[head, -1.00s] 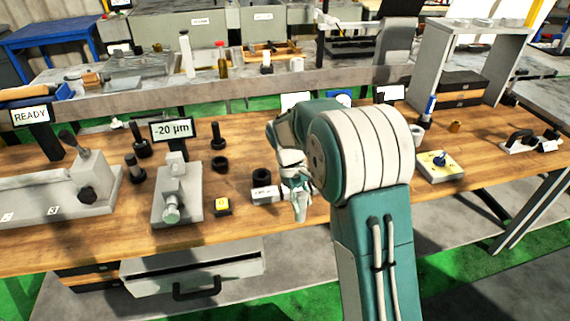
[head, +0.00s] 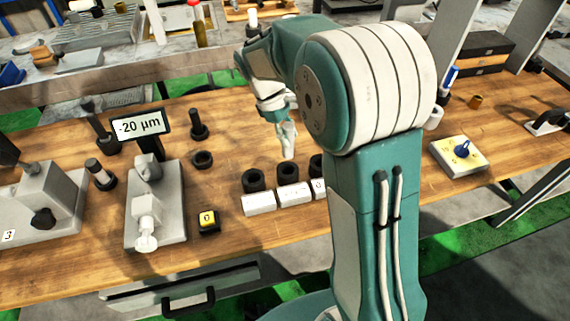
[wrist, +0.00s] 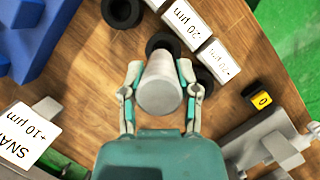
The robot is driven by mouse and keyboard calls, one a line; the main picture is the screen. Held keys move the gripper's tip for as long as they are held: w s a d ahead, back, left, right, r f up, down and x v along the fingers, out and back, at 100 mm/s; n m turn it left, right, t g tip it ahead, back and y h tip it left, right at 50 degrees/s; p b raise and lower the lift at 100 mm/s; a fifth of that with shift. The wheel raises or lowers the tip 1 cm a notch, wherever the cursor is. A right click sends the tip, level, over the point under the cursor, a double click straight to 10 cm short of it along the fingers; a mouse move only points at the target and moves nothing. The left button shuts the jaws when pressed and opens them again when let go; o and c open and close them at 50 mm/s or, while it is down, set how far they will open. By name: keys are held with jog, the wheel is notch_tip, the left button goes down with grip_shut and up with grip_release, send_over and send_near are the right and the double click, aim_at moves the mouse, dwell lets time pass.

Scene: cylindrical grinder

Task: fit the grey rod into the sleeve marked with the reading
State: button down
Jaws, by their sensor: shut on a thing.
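The grey rod (wrist: 160,88) is between the two fingers of my gripper (wrist: 159,95), which is shut on it. The rod is seen nearly end-on in the wrist view. The reading display (head: 139,126) shows -20 µm. Black sleeves stand in a row with white labels in front; the left one (head: 254,180) and the middle one (head: 287,173) show clearly, and a third (head: 316,165) is partly hidden by my arm. In the head view my gripper (head: 288,148) is just behind the row. In the wrist view, one sleeve (wrist: 162,42) lies partly behind the rod; label signs are hard to read.
A grey gauge fixture (head: 156,205) and a yellow-topped block (head: 208,222) stand left of the sleeves. A loose black ring (head: 202,159) and black posts are behind. A blue object (wrist: 35,40) fills the wrist view's upper left.

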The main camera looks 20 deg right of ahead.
aim_at(289, 157)
jog(key=f, duration=0.5)
jog(key=shift+s+a+f, duration=0.1)
jog(key=shift+a+f, duration=0.1)
jog(key=shift+f, duration=0.05)
jog(key=shift+d+f, duration=0.1)
jog(key=shift+f, duration=1.95)
jog(key=shift+c, duration=1.7)
grip_release()
jog(key=shift+f, duration=0.1)
jog(key=v, duration=1.2)
jog(key=s+d+r+m+t+y, duration=0.2)
jog(key=s+d+r+m+t, duration=0.15)
jog(key=s+r, duration=0.65)
jog(key=s+m+t+y, duration=0.1)
jog(key=s+m+t, duration=0.4)
jog(key=s, duration=0.9)
jog(key=shift+f+m, duration=0.4)
jog(key=shift+m, duration=0.05)
